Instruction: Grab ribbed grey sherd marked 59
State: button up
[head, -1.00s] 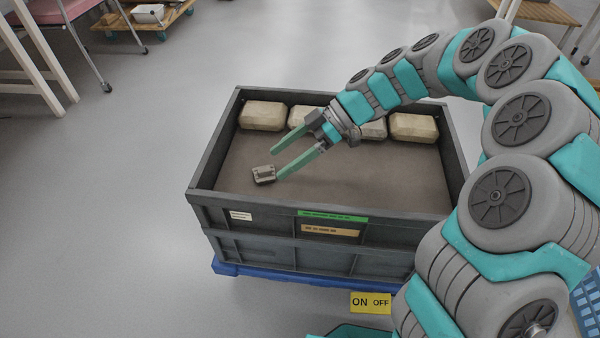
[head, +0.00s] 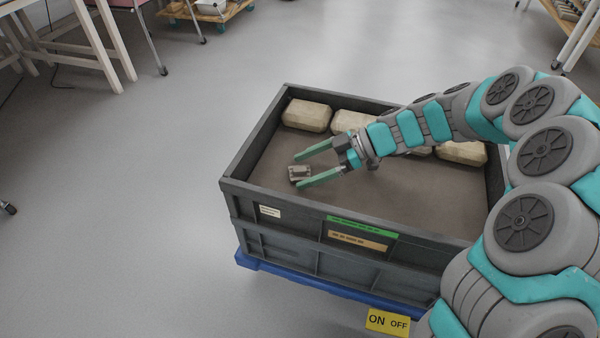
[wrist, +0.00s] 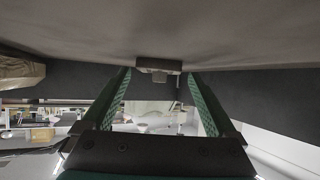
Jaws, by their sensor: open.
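The small grey sherd (head: 299,173) lies on the brown floor of the dark grey crate (head: 262,215), toward its left side. Its marking is too small to read. My gripper (head: 298,170) is open, with its two green fingers pointing left and the sherd between or just at their tips. In the wrist view the sherd (wrist: 158,66) shows ahead, centred between the spread fingers of my gripper (wrist: 158,75). I cannot tell whether either finger touches it.
Several pale blocks, one at the back left (head: 306,115) and one at the right (head: 461,152), line the crate's back wall. The crate walls stand around the sherd. The crate rests on a blue base (head: 300,277). The brown floor in front is clear.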

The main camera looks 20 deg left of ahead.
jog(key=shift+a+f, duration=0.1)
jog(key=c, duration=1.4)
jog(key=shift+c, duration=0.2)
